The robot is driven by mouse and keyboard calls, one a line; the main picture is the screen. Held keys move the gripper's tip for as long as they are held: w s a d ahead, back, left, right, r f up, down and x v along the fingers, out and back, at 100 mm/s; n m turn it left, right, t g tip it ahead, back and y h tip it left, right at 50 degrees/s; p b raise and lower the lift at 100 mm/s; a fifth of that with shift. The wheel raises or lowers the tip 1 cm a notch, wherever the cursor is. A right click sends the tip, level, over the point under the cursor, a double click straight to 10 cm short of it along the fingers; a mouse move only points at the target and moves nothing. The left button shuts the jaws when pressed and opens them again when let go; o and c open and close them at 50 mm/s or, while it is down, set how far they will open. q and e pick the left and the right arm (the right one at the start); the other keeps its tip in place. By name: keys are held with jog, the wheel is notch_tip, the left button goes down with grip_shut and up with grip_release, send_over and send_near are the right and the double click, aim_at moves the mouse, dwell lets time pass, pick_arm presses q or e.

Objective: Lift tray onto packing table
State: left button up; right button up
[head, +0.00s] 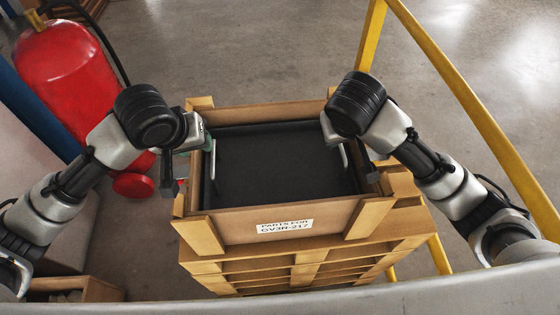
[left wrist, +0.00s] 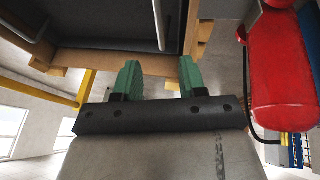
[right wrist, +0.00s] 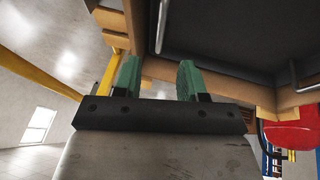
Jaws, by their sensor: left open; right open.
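The black tray (head: 265,165) sits inside a wooden crate (head: 285,222) labelled "PARTS FOR GV3R-217". It has a metal bar handle on each side, the left one (head: 213,160) and the right one (head: 345,156). My left gripper (head: 207,138) is open and empty at the crate's left side, close to the left handle; its green fingers (left wrist: 160,78) show apart in the left wrist view. My right gripper (head: 333,135) is open near the right handle, partly hidden by its own wrist; its fingers (right wrist: 158,78) are apart with nothing between them. I cannot identify a packing table.
The crate stands on stacked wooden pallets (head: 300,268). A red fire extinguisher (head: 68,85) stands at the left beside a blue post (head: 35,110). A yellow rail (head: 470,105) runs along the right. The floor (head: 260,45) behind the crate is clear.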

aim_at(212, 155)
pick_arm(q)
jog(key=x, duration=1)
jog(key=shift+f, duration=0.3)
pick_arm(e)
jog(key=x, duration=1)
jog(key=shift+f, duration=0.3)
pick_arm(q)
grip_shut()
pick_arm(e)
grip_shut()
